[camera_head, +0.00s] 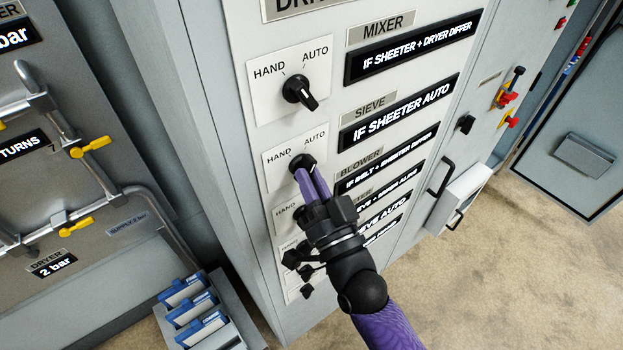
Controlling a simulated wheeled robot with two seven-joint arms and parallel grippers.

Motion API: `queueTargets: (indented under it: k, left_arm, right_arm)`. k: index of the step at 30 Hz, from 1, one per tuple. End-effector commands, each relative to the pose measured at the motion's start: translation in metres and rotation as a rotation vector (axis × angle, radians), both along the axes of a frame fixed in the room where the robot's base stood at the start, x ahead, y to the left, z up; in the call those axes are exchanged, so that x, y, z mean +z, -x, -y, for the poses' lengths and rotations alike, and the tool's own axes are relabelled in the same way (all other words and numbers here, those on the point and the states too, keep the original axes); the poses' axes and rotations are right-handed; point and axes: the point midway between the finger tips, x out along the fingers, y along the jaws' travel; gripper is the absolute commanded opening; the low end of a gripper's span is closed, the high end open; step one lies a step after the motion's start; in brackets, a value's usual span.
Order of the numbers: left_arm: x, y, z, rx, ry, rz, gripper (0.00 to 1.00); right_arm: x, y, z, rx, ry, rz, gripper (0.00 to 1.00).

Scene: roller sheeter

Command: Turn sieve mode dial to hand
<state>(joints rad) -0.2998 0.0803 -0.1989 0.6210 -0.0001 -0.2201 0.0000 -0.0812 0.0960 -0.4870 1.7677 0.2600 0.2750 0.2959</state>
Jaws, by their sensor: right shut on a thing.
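The sieve mode dial (300,161) is a black knob on a white plate (276,165) marked HAND at upper left and AUTO at upper right. It is level with the SIEVE label (371,105) and the black strip reading IF SHEETER AUTO (400,113). My right gripper (308,175) comes up from below, with its purple fingers shut on the dial. The fingers hide much of the knob, so I cannot tell its setting. My left gripper is not in view.
The similar mixer dial (299,91) sits just above. More dials (299,212) lie below, partly behind my right gripper. A black cabinet handle (440,177) is to the right. Yellow valve levers (90,147) and blue-and-white boxes (187,305) are at left.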

Motion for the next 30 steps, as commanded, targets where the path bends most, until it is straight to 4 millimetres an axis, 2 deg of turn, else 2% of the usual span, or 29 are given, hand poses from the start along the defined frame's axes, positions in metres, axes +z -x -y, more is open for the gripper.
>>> queueTargets:
  k: [15, 30]
  left_arm:
    - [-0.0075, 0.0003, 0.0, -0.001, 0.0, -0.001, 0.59]
    - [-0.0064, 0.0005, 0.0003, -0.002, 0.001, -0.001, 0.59]
  right_arm:
    - [-0.0022, -0.0021, 0.0026, 0.0, 0.325, 0.233, 0.0]
    - [-0.001, -0.0039, 0.0051, 0.001, 0.671, 0.484, 0.0]
